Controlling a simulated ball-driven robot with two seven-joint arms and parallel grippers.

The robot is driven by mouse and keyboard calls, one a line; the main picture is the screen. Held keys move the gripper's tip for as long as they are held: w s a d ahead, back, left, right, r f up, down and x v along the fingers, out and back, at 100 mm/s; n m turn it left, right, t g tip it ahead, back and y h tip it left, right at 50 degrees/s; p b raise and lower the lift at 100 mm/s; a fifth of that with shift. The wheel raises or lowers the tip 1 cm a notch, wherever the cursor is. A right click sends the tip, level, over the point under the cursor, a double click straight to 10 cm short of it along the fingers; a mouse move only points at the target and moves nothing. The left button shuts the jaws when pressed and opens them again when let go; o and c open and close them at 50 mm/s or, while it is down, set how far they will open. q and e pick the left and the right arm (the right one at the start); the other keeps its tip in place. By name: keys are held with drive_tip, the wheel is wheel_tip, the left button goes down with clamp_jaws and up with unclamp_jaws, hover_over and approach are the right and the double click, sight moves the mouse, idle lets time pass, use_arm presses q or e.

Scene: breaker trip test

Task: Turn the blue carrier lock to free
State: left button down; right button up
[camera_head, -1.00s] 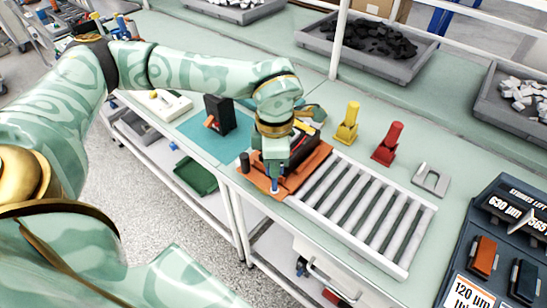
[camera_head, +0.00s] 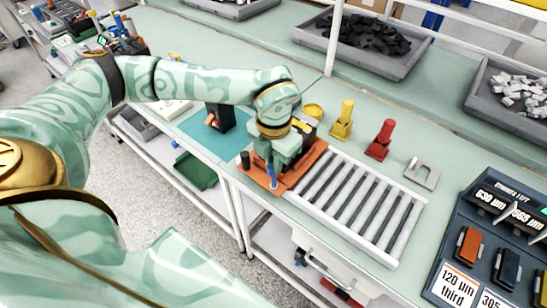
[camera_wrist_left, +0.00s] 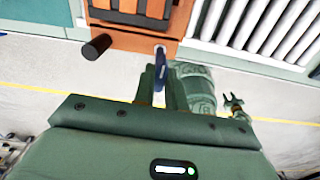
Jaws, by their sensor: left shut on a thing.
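The orange carrier (camera_head: 300,172) sits on the bench at the left end of a white roller track. The blue carrier lock (camera_head: 272,179) stands at its front edge, and its blue handle (camera_wrist_left: 161,68) also shows in the left wrist view. My left gripper (camera_head: 272,167) is over that front edge; in the left wrist view its fingers (camera_wrist_left: 165,85) are shut on the blue lock handle. The fingers and the gripper body hide part of the lock, so its exact angle is unclear.
A black knob (camera_head: 245,160) stands at the carrier's left corner. The roller track (camera_head: 350,205) lies to the right. A yellow stand (camera_head: 342,122) and a red stand (camera_head: 381,140) are behind it. A black block (camera_head: 221,117) stands on the teal mat to the left.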

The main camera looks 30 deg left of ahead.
use_arm(q)
drive_tip(key=shift+w+r+n, duration=0.1)
drive_tip(key=shift+n, duration=0.3)
drive_tip(key=c, duration=1.4)
unclamp_jaws()
drive_tip(key=shift+a, duration=0.1)
drive_tip(key=shift+c, duration=0.2)
wheel_tip(320, 180, up, 16)
drive_tip(key=p, duration=0.2)
drive_tip(key=shift+r, duration=0.15)
